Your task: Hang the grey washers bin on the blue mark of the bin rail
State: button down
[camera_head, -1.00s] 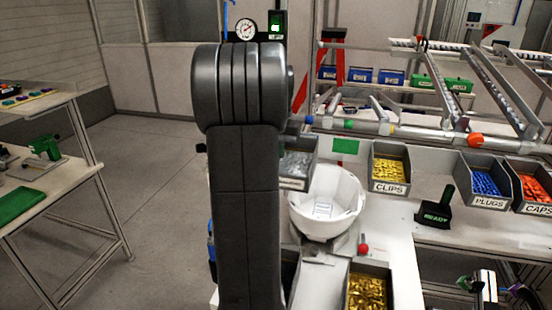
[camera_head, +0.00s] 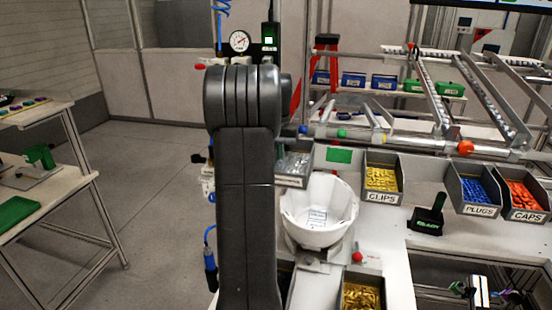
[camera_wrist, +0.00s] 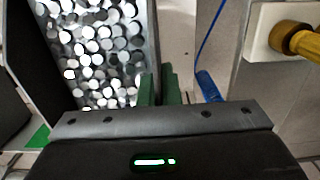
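The grey washers bin (camera_head: 293,168) stands at the left end of the bin row, behind the white helmet shell, partly hidden by my arm. In the wrist view the bin (camera_wrist: 100,55) is full of round silver washers. My gripper's two green fingers (camera_wrist: 160,88) are close together at the bin's right wall, one on each side; they appear shut on it. The gripper is hidden behind my arm in the head view. The bin rail (camera_head: 420,144) runs behind the bins, with a blue mark (camera_head: 303,129) near its left end, then green, yellow and orange-red marks.
The white helmet shell (camera_head: 318,212) is just in front of the bin. A green patch (camera_head: 339,155) lies right of it, then the clips bin (camera_head: 381,180), plugs bin (camera_head: 478,188) and caps bin (camera_head: 522,195). A pressure gauge (camera_head: 239,41) and blue hose are behind my arm.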

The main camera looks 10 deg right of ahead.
jog(key=shift+w+d+p, duration=0.3)
jog(key=shift+w+p, duration=0.1)
jog(key=shift+w, duration=0.35)
jog(key=shift+w+d+p, duration=0.3)
jog(key=shift+w+p, duration=0.05)
jog(key=shift+w, duration=0.35)
jog(key=shift+f+b, duration=0.55)
jog(key=shift+f, duration=0.6)
jog(key=c, duration=1.6)
grip_release()
jog(key=shift+o, duration=0.2)
jog(key=r, duration=1.3)
jog(key=shift+w+d+r, duration=0.15)
jog(key=shift+w+r, duration=0.15)
jog(key=shift+r, duration=0.1)
